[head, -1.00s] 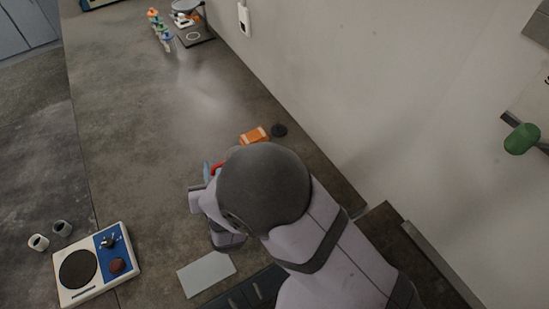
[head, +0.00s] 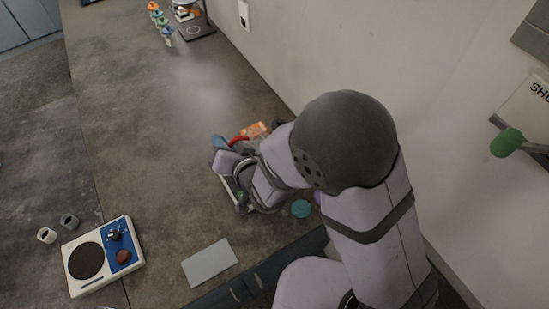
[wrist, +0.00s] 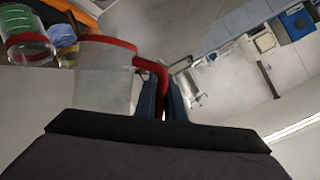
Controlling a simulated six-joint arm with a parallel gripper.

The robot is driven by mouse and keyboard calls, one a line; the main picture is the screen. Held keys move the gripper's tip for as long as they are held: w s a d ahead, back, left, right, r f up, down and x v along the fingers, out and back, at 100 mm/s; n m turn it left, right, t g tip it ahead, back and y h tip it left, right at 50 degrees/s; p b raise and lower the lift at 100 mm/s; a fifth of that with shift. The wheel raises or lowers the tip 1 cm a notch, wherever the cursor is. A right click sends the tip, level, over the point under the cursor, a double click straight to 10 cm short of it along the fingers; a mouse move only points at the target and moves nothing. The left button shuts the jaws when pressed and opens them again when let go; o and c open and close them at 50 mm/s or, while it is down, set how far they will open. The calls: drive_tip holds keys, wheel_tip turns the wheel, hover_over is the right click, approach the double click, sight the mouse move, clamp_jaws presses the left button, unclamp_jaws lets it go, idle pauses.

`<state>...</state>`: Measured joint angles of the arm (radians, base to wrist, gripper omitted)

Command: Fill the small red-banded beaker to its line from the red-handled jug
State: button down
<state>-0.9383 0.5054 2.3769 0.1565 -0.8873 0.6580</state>
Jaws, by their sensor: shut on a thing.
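My gripper (wrist: 162,100) is shut on the red handle (wrist: 152,72) of the jug in the wrist view. The jug (wrist: 105,85) is clear with a red rim and shows left of the fingers. I cannot make out its contents. In the head view, the red handle (head: 239,139) shows beside my gripper, and my arm hides most of the jug. In the wrist view's upper left corner is a clear vessel (wrist: 30,48) with a red band and green inside. It may be the small beaker; I cannot tell. It stands apart from the jug in the picture.
An orange item (head: 257,130) lies just beyond my gripper. A blue-and-white device (head: 104,257) is at lower left beside two small cups (head: 46,235). A grey plate (head: 209,262) and a teal round thing (head: 300,208) lie nearer. The middle counter is clear.

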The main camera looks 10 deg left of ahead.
drive_tip(key=shift+w+d+r+m+g+y, duration=0.3)
drive_tip(key=shift+d+r+m+y, duration=0.1)
drive_tip(key=shift+r+m, duration=0.1)
drive_tip(key=shift+w+d+r+m+g+y+p, duration=0.1)
drive_tip(key=shift+w+d+m+g+y+p, duration=0.2)
drive_tip(key=shift+m, duration=0.25)
drive_tip(key=shift+w+d+r+m+g+y+p, duration=0.1)
drive_tip(key=shift+d+m+y+p, duration=0.1)
drive_tip(key=shift+m+y, duration=0.3)
idle(5.3)
drive_tip(key=shift+a, duration=0.1)
drive_tip(key=shift+s+a+f+n+t+h, duration=0.25)
drive_tip(key=shift+s+a+n+t+h, duration=0.2)
drive_tip(key=shift+n+h, duration=0.45)
drive_tip(key=shift+b, duration=0.3)
